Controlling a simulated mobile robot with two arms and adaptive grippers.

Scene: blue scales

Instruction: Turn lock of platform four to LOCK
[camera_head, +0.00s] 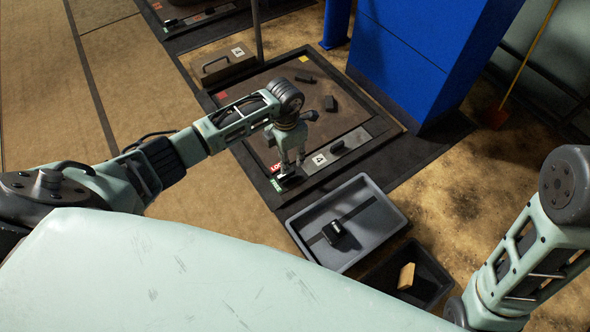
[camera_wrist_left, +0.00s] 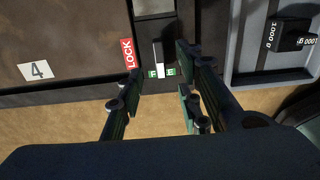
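Platform four (camera_head: 300,95) is a framed floor plate with a "4" label (camera_head: 319,158) near its front edge. Its lock is at the front-left corner, beside a red LOCK label (camera_head: 275,167). My left gripper (camera_head: 291,164) points down over the lock. Its fingers (camera_wrist_left: 160,72) are apart, one on each side of the lever's near end; contact is not clear. My right arm shows at the right, but its gripper is out of view.
A grey tray (camera_head: 377,240) with a black 1000 g weight (camera_head: 334,232) lies in front of the platform. A dark bin (camera_head: 432,285) holds a wooden block (camera_head: 406,276). A blue column (camera_head: 410,60) stands behind. Small dark pieces lie on the platform.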

